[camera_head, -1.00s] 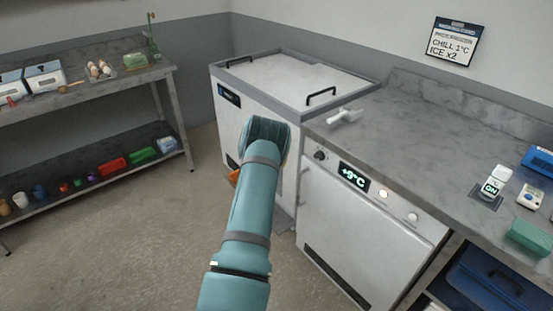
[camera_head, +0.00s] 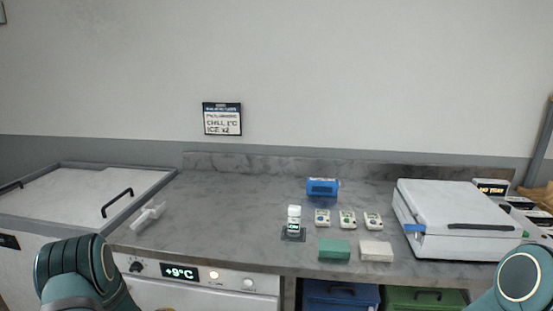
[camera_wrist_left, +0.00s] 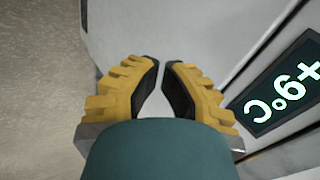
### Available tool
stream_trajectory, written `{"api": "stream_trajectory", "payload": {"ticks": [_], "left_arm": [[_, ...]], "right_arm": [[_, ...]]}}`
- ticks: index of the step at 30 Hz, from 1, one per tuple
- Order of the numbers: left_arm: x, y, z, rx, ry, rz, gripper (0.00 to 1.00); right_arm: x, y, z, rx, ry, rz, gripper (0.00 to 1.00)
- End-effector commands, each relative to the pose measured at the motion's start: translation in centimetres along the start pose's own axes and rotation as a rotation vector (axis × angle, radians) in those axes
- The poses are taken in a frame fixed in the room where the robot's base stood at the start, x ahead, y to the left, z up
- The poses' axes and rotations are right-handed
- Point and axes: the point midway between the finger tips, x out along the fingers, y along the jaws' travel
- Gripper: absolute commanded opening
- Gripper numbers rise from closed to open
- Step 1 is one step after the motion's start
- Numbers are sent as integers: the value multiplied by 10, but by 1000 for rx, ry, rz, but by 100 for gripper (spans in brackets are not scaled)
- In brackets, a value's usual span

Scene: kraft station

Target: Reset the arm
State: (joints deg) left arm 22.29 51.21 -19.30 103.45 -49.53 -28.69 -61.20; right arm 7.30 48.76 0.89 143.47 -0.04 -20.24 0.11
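My left arm (camera_head: 75,275) shows at the lower left in the head view, in front of the chiller. Its gripper is almost wholly hidden there, below the picture edge. In the left wrist view the left gripper (camera_wrist_left: 161,66) has yellow fingers with black pads; the tips nearly meet, with a narrow gap and nothing between them. It hangs beside the white chiller front, whose +9°C display shows in the head view (camera_head: 180,272) and upside down in the wrist view (camera_wrist_left: 284,92). My right arm (camera_head: 520,280) shows at the lower right; its gripper is out of view.
A grey counter (camera_head: 225,220) carries a white scoop (camera_head: 148,215), small devices (camera_head: 347,219), a blue item (camera_head: 323,187), a green block (camera_head: 334,249) and a white lidded machine (camera_head: 455,215). A white chest (camera_head: 75,195) stands left. The counter's left middle is clear.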

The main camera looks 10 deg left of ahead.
Motion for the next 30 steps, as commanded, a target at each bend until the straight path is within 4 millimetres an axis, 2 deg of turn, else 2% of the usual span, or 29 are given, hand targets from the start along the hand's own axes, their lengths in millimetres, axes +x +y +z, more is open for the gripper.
{"api": "stream_trajectory", "payload": {"ticks": [1, 3, 5, 9, 12, 15, 18, 21, 30], "left_arm": [[0, 16, -35, -152, 26, 38, 0], [-4, 39, -77, -376, 43, 98, 0], [-12, 61, -112, -561, 45, 160, 0], [-41, 114, -188, -955, 3, 325, 0], [-71, 151, -232, -1194, -69, 444, 0], [-102, 184, -262, -1380, -163, 539, 0], [-126, 207, -281, -1503, -249, 603, 0], [-141, 220, -290, -1573, -305, 635, 0], [-147, 225, -293, -1604, -331, 645, 0]], "right_arm": [[0, 0, 0, 0, 0, 0, 47], [0, 0, 0, 0, 0, 0, 47], [0, 0, 0, 0, 0, 0, 47], [0, 0, 0, 0, 0, 0, 47], [0, 0, 0, 0, 0, 0, 47], [0, 0, 0, 0, 0, 0, 47], [0, 0, 0, 0, 0, 0, 47], [0, 0, 0, 0, 0, 0, 47], [0, 0, 0, 0, 0, 0, 47]]}}
